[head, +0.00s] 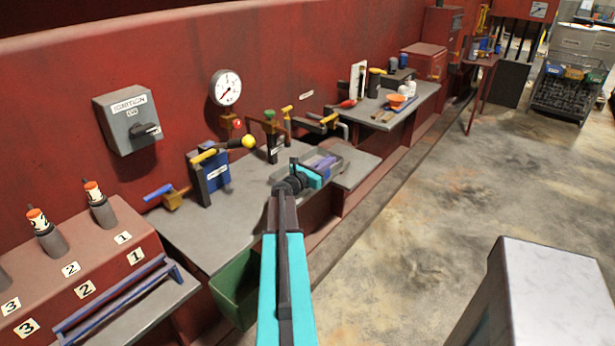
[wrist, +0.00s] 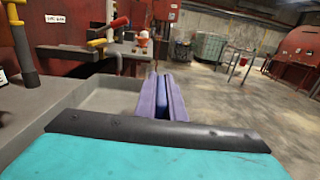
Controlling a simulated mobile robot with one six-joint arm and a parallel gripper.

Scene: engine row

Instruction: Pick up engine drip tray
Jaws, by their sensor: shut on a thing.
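The engine drip tray (head: 348,157) is a shallow grey tray by the front edge of the grey bench. In the wrist view the tray (wrist: 108,98) shows at left of centre, with its pale inside and a raised rim. My gripper (head: 327,162) has purple fingers and reaches over the tray's front side. In the wrist view the fingers (wrist: 162,92) are close together at the tray's right wall and shut on it. The fingers hide the gripped part of the wall. I cannot tell whether the tray is resting or lifted.
The bench (head: 235,215) carries a blue block with a yellow-knobbed lever (head: 212,170) and several valves behind the tray. A red wall with a round gauge (head: 226,88) stands behind. A green bin (head: 235,288) is below the bench.

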